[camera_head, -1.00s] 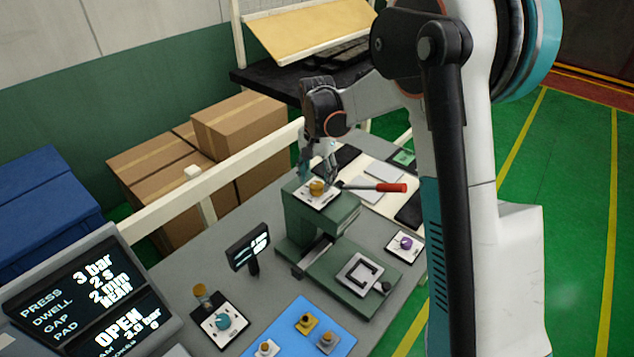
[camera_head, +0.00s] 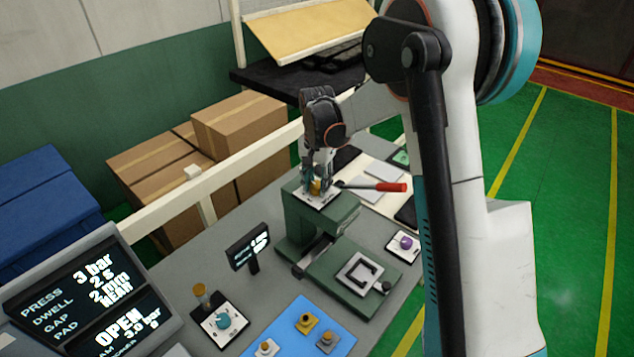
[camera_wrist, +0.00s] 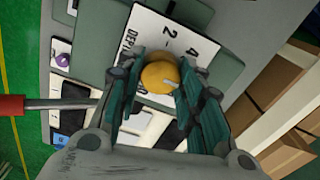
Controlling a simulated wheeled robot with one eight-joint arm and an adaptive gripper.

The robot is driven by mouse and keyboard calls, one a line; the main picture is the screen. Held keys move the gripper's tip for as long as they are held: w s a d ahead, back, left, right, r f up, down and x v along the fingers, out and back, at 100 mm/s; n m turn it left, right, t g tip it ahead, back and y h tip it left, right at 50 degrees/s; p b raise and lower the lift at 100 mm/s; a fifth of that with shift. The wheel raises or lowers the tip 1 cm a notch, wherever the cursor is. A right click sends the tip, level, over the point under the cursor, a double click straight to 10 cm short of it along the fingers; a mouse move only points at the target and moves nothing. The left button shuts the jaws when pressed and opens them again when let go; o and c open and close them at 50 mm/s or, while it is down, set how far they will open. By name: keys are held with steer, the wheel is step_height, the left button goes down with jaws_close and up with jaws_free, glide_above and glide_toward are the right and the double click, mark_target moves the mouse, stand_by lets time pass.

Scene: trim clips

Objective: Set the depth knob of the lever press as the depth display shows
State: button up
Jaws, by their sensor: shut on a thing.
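The green lever press (camera_head: 330,215) stands on the grey bench, with its red-ended lever (camera_head: 388,187) pointing right. The yellow-orange depth knob (camera_wrist: 158,76) sits on a white dial plate (camera_wrist: 150,28) marked DEPTH, with 2 and 4 readable. A pale pointer mark shows on the knob. My gripper (camera_head: 318,182) is above the press top, fingers downward. In the wrist view my gripper (camera_wrist: 163,66) is shut on the knob, one finger on each side, hiding part of the dial. The small black depth display (camera_head: 248,247) stands left of the press; its bright digits are too small to read surely.
A large status screen (camera_head: 90,290) at lower left reads PRESS 3 bar, DWELL 2 s, GAP 2 mm. A teal knob (camera_head: 224,321) and a blue mat (camera_head: 290,338) lie in front. A purple knob (camera_head: 405,242) sits right of the press. Cardboard boxes (camera_head: 240,125) stand behind the rail.

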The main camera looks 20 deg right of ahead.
steer(key=n+b, duration=0.3)
steer(key=shift+f+n, duration=0.15)
steer(key=shift+n, duration=0.25)
steer(key=n+b, duration=0.2)
steer(key=n, duration=0.3)
steer(key=shift+a+n, duration=0.1)
steer(key=shift+n, duration=0.3)
stand_by(0.3)
steer(key=o, duration=1.1)
steer(key=shift+c, duration=0.2)
